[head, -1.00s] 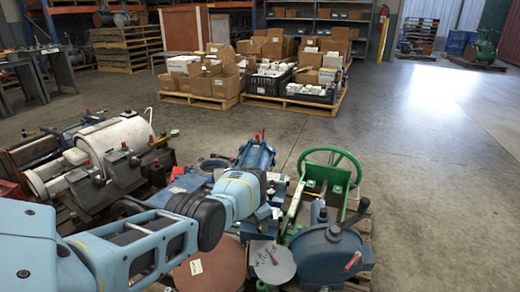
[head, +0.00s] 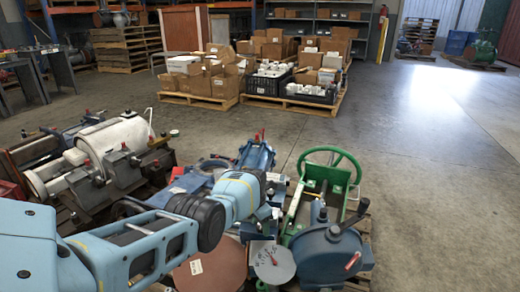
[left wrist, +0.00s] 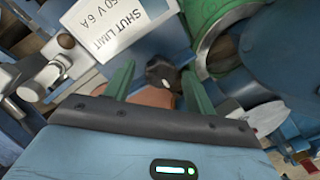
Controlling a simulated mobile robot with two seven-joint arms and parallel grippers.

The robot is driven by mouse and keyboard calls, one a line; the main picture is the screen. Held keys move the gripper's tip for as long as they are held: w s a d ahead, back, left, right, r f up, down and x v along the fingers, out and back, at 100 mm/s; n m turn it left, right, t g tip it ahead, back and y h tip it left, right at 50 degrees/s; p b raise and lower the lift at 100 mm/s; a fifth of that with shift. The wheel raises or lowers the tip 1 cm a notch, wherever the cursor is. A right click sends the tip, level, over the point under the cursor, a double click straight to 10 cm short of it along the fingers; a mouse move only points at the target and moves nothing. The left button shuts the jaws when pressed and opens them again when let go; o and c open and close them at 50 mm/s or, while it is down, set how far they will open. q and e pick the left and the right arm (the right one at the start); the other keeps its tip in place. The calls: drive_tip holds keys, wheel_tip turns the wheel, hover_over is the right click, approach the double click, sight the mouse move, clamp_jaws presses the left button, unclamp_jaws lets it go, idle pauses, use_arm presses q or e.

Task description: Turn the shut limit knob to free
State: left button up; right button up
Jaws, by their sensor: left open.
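A white label (left wrist: 115,25) reading "SHUT LIMIT" and "50 V 6 A" is on a blue housing in the left wrist view. Below and right of it is a small dark round knob (left wrist: 160,71) with a white mark at its lower edge. My left gripper (left wrist: 157,76) is open, with one green finger on each side of the knob. I cannot tell whether the fingers touch it. In the head view my left arm reaches over the blue equipment, and its wrist hides the knob and label. My right gripper is not seen.
A green handwheel (head: 330,160) and a blue rounded casing (head: 332,252) stand right of my left wrist. A white cylinder machine (head: 115,140) is at the left. Pallets of cardboard boxes (head: 205,75) stand farther back. The floor (head: 430,190) at the right is clear.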

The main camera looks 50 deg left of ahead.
use_arm(q)
drive_tip(key=shift+r, duration=0.1)
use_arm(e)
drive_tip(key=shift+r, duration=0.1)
use_arm(q)
drive_tip(key=r+p, duration=0.1)
drive_tip(key=r, duration=0.1)
drive_tip(key=r+p, duration=0.2)
drive_tip(key=r, duration=0.1)
drive_tip(key=s+r+p, duration=0.1)
drive_tip(key=r+p, duration=0.1)
drive_tip(key=shift+a+r, duration=0.15)
drive_tip(key=shift+r, duration=0.2)
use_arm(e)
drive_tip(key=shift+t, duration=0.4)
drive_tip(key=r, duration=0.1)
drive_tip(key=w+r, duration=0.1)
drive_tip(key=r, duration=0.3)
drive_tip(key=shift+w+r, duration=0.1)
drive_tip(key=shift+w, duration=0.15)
use_arm(q)
drive_tip(key=shift+f, duration=0.1)
